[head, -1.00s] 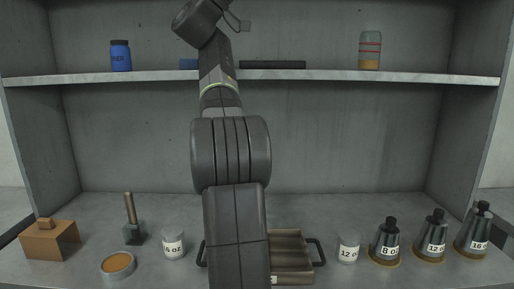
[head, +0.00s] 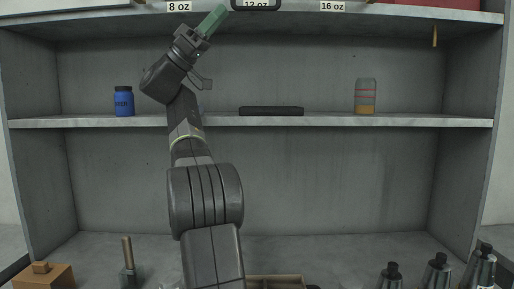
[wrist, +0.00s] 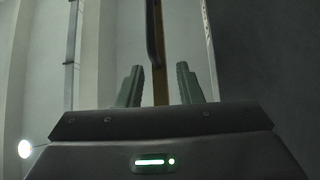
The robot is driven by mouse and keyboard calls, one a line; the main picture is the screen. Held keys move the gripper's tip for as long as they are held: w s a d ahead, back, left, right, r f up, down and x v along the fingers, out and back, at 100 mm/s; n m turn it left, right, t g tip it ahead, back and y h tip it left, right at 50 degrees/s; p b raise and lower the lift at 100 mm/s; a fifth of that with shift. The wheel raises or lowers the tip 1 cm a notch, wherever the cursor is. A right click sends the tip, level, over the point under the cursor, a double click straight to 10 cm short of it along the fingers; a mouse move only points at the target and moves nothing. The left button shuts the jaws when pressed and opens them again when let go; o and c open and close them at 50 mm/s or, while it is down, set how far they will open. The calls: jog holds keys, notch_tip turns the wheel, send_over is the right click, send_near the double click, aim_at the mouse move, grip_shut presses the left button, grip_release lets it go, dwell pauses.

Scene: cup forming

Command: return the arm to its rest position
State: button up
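My arm reaches up in front of the shelving in the head view, bent at the elbow. My gripper (head: 212,20) is at the top, tilted up and to the right, near the front of the upper shelf. The wrist view shows its two green fingers (wrist: 158,82) spread apart. I see nothing held between them. A narrow brown strip and a dark bar show between the fingers in the wrist view, seemingly behind them. I cannot tell from the head view how far the gripper is from the shelf edge.
The middle shelf (head: 400,121) carries a blue jar (head: 124,101), a dark flat bar (head: 271,111) and a banded jar (head: 366,96). Below are a brown block (head: 44,277), a handled tool (head: 128,262), a tray (head: 275,281) and dark cones (head: 437,272). The upper shelf (head: 370,14) has size labels.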

aim_at(253, 10)
jog(key=shift+g, duration=0.3)
jog(key=d+r, duration=0.1)
jog(key=d, duration=0.2)
jog(key=s+d, duration=0.1)
jog(key=d, duration=0.2)
jog(key=d+r, duration=0.1)
jog(key=d, duration=0.2)
jog(key=shift+s+d+r+b, duration=0.15)
jog(key=shift+d+r+b, duration=0.15)
jog(key=shift+b, duration=0.1)
jog(key=shift+n+t, duration=0.6)
jog(key=shift+t, duration=0.1)
jog(key=n+t, duration=0.2)
jog(key=r+n+t, duration=0.1)
jog(key=n+t, duration=0.4)
jog(key=shift+s+a+r+p, duration=0.1)
jog(key=shift+s+r+p, duration=0.2)
jog(key=shift+s+p, duration=0.05)
jog(key=shift+f, duration=0.1)
